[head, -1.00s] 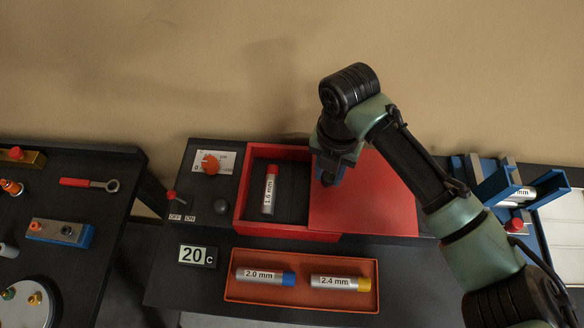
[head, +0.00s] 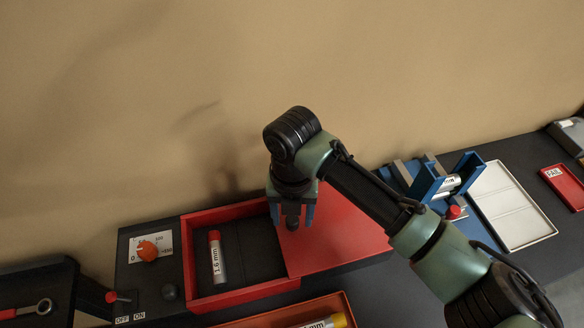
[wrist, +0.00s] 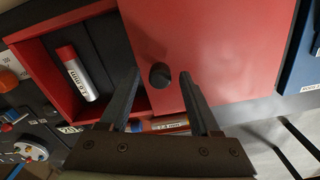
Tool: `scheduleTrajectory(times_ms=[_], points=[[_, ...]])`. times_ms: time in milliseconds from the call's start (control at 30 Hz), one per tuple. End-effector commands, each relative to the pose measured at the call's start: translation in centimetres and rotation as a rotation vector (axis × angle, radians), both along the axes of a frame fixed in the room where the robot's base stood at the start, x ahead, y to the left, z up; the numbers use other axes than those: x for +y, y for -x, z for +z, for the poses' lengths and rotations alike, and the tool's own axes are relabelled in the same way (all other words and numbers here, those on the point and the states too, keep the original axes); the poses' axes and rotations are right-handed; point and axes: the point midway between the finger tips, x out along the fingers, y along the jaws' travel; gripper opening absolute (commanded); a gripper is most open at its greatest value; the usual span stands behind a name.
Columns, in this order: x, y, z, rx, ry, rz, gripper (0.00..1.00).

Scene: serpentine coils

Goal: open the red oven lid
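The red oven lid (head: 340,230) is a flat red panel over the right part of the red-walled oven (head: 240,292). The oven's left part is uncovered, showing a dark interior with a 1.6 mm tube (head: 216,258). In the wrist view the lid (wrist: 220,45) carries a round black knob (wrist: 160,76) near its left edge. My gripper (head: 292,224) is over the lid's left edge. Its two fingers are apart in the wrist view (wrist: 159,73), with the knob appearing between their tips. No contact with the knob is visible, and the height gap cannot be told.
An orange dial (head: 147,251) and an off/on switch (head: 115,297) are left of the oven. An orange tray (head: 262,321) with tubes lies in front. A blue fixture (head: 430,185) and a white tray (head: 510,212) stand to the right.

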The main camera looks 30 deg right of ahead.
Motion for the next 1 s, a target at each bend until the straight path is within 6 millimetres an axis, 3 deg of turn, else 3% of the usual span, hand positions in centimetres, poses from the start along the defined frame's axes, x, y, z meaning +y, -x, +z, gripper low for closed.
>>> scheduleTrajectory(times_ms=[200, 333, 800, 1000], points=[[0.0, 0.0, 0.1, 0.001, -0.001, 0.0, 0.63], [0.0, -0.1, 1.1, -0.002, 0.001, 0.001, 0.63], [0.0, 0.0, 10.7, -0.002, 0.003, 0.002, 0.63], [0.0, 0.0, 12.7, 0.0, 0.001, 0.0, 0.63]])
